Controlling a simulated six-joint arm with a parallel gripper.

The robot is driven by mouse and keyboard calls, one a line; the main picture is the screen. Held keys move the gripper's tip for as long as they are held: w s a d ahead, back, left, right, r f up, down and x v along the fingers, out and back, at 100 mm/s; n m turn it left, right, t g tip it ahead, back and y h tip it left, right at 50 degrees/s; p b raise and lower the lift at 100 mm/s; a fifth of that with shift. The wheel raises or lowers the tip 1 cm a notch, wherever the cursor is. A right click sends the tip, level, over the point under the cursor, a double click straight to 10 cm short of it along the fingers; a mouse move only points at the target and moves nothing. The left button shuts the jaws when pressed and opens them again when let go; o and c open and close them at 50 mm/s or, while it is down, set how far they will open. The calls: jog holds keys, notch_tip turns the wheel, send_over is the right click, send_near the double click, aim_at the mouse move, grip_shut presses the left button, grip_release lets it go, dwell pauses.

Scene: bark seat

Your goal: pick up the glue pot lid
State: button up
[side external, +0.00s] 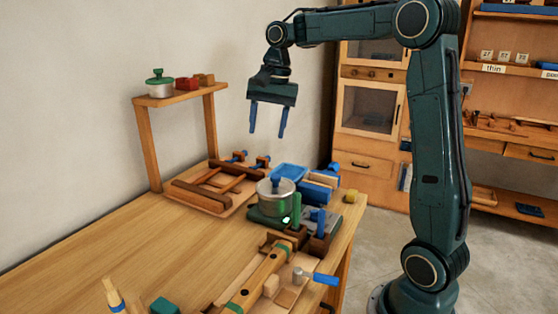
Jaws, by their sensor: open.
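A green lid with a round knob (159,76) sits on a small whitish cylindrical base on the raised wooden shelf at the left; it looks like the glue pot lid. My gripper (267,133) is open and empty, with two blue fingers pointing down. It hangs in the air above the bench, right of the shelf and above the silver pot, touching nothing.
A red block (186,84) and a brown block (204,79) sit beside the lid on the shelf. A wooden clamp frame (215,188), a blue tray (288,174) and blue rollers crowd the bench's back. The bench's left part (110,245) is mostly clear.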

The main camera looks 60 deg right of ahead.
jog(key=w+d+f+m, duration=0.2)
jog(key=d+f, duration=0.1)
jog(key=d, duration=0.3)
jog(key=w+d+f+m+g, duration=0.1)
jog(key=d+f+m, duration=0.1)
jog(key=d, duration=0.3)
jog(key=shift+w+d+f+m, duration=0.35)
jog(key=shift+w+f+m, duration=0.05)
jog(key=shift+m, duration=0.1)
jog(key=shift+f, duration=0.15)
send_over(276, 176)
jog(key=shift+w+d+f, duration=0.1)
jog(key=shift+d+f, duration=0.05)
jog(key=shift+f, duration=1.95)
jog(key=shift+d+f, duration=0.15)
jog(key=shift+f, duration=1.9)
jog(key=shift+f, duration=0.1)
jog(key=shift+a+f, duration=0.15)
jog(key=shift+f, duration=1.1)
jog(key=shift+a+f, duration=0.1)
jog(key=shift+f, duration=1.15)
